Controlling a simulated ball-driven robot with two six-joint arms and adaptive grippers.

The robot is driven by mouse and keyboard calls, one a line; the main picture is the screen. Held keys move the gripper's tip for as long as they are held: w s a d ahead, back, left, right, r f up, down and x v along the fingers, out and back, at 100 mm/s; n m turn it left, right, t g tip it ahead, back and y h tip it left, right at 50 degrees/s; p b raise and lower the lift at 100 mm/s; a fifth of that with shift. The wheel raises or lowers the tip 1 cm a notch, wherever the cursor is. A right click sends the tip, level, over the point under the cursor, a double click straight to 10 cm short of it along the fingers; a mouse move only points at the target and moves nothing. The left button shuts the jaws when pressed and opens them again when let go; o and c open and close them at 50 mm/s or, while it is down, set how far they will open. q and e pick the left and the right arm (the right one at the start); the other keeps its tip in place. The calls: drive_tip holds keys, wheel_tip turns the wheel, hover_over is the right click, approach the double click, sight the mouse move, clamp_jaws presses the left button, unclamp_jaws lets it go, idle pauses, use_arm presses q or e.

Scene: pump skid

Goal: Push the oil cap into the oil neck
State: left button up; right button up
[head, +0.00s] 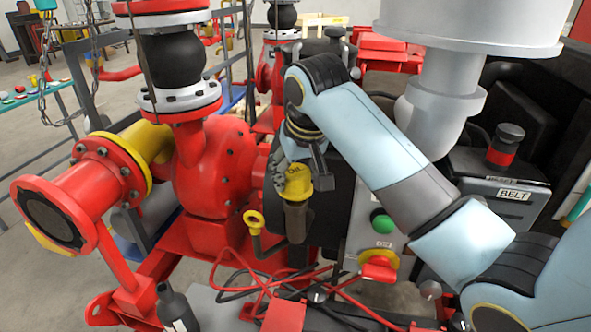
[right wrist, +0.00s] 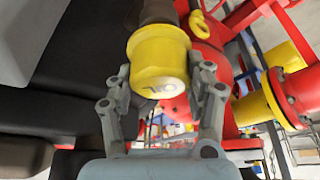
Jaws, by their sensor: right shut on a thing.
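The oil cap (head: 298,183) is yellow and sits in line on top of the dark brown oil neck (head: 296,220). In the right wrist view the cap (right wrist: 160,62), lettered OIL on its end face, meets the neck (right wrist: 157,12) with no clear gap; how deep it sits I cannot tell. My right gripper (head: 297,172) comes down from above and is shut on the cap. Its two grey fingers (right wrist: 165,78) stand on either side of the cap in the right wrist view. My left gripper is in neither view.
A yellow ring-topped dipstick (head: 254,220) stands left of the neck. The red pump (head: 215,165) is further left. A panel with a green button (head: 382,222) and a red-yellow switch (head: 379,266) is at right. Red and black cables (head: 262,287) lie in front.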

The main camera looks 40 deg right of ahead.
drive_tip(key=shift+f, duration=1.2)
drive_tip(key=o, duration=1.4)
drive_tip(key=shift+c, duration=0.2)
drive_tip(key=shift+r, duration=0.1)
drive_tip(key=v, duration=0.7)
drive_tip(key=shift+r, duration=0.15)
drive_tip(key=shift+s, duration=0.1)
